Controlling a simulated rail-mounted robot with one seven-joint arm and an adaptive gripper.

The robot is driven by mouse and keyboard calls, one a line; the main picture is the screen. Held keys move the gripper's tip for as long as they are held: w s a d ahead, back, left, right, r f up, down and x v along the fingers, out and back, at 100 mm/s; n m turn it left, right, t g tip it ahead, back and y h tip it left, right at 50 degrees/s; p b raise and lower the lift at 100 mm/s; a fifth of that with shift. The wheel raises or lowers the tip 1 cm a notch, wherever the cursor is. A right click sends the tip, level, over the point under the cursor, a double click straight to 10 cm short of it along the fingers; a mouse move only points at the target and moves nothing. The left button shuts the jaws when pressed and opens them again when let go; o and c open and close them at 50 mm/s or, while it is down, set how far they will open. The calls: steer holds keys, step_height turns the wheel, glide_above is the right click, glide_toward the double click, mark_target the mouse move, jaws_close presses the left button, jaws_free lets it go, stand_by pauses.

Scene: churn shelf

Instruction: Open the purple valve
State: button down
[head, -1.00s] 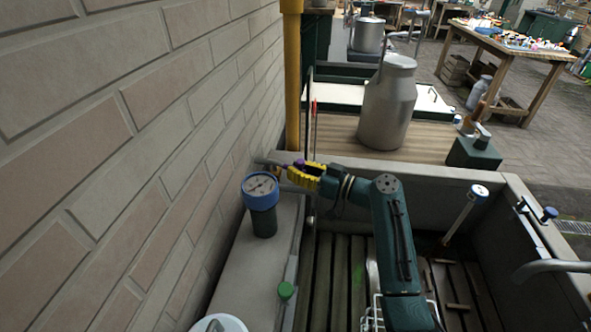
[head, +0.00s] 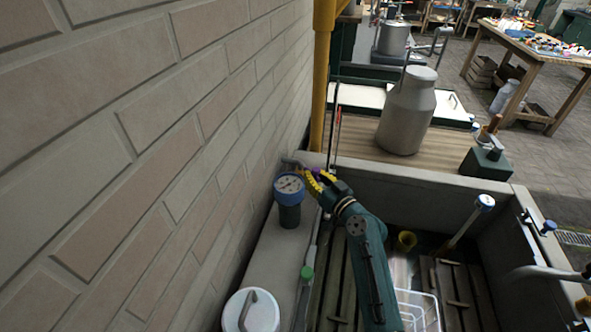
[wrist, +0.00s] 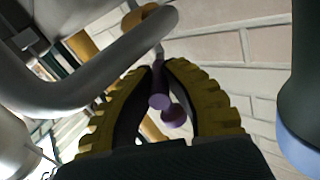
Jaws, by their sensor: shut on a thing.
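The purple valve (wrist: 160,101) shows in the wrist view as a small purple handle with rounded ends. It sits between the yellow ribbed fingers of my gripper (wrist: 160,85), which are closed in on it. In the head view my gripper (head: 315,180) is at the wall-side ledge, just right of the blue-rimmed gauge. The valve is mostly hidden there by the fingers. A grey pipe (wrist: 95,75) curves close by on the left of the wrist view and partly covers the valve's fitting.
The gauge (head: 289,187) stands close left of my gripper, with the brick wall (head: 150,150) beyond. A metal churn (head: 408,112) stands behind. The sink (head: 430,178) lies right.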

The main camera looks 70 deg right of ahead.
steer(key=shift+w, duration=0.1)
steer(key=c, duration=1)
jaws_free()
steer(key=shift+c, duration=0.2)
steer(key=v, duration=1.2)
